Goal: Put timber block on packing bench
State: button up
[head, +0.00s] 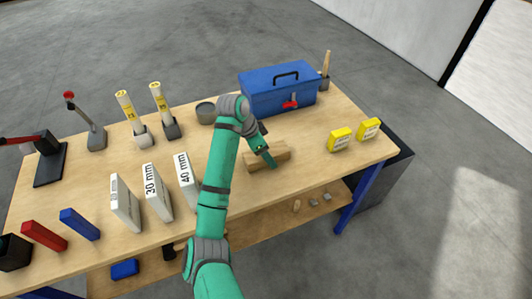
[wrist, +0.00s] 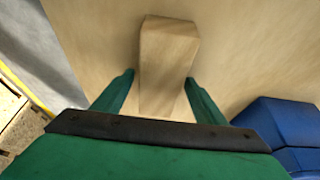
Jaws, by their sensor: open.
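The timber block (head: 282,154), a pale wooden piece, lies on a wooden-topped bench (head: 318,118) with blue legs, in front of a blue toolbox. The frames do not show whether this is the packing bench. My gripper (head: 268,158) reaches down over the block from above. In the wrist view, the block (wrist: 168,55) lies lengthwise between the two green fingers of my gripper (wrist: 158,80), one on each side. The fingers are open, with a small gap showing on each side near the tips.
The blue toolbox (head: 277,92) stands just behind the block. Two yellow boxes (head: 340,139) (head: 369,129) sit to the right. White labelled blocks (head: 157,191) stand left of my arm. A grey round container (head: 206,113) is at the back.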

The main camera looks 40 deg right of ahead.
jog(key=v, duration=1.2)
jog(key=shift+s, duration=0.1)
